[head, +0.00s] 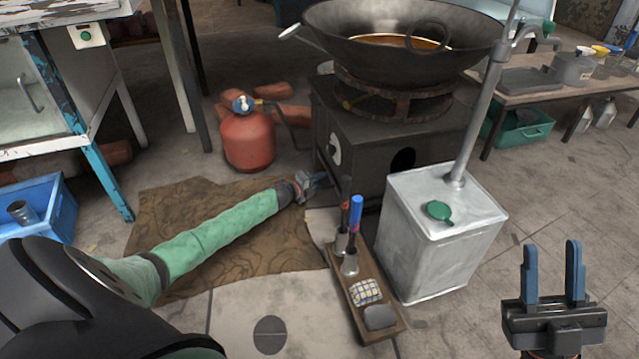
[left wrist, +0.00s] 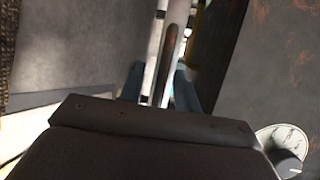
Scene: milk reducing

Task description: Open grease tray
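The grease tray cannot be made out clearly in either view. The dark stove (head: 440,135) has a dial and a round dark hole, and its lower left side is partly hidden behind my arm and the tools. My left gripper (head: 318,181) is low beside the stove's left side. In the left wrist view its blue fingers (left wrist: 158,86) stand apart, with pale bars showing between them; I cannot tell whether they touch these. The dial (left wrist: 282,143) shows at the lower right there. My right gripper (head: 553,272) is open and empty at the lower right, away from the stove.
A large wok (head: 345,62) rests on the stove. A metal can (head: 440,245) with a pump and a wooden tool holder (head: 345,290) stand in front. A red gas cylinder (head: 249,140) is left of the stove.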

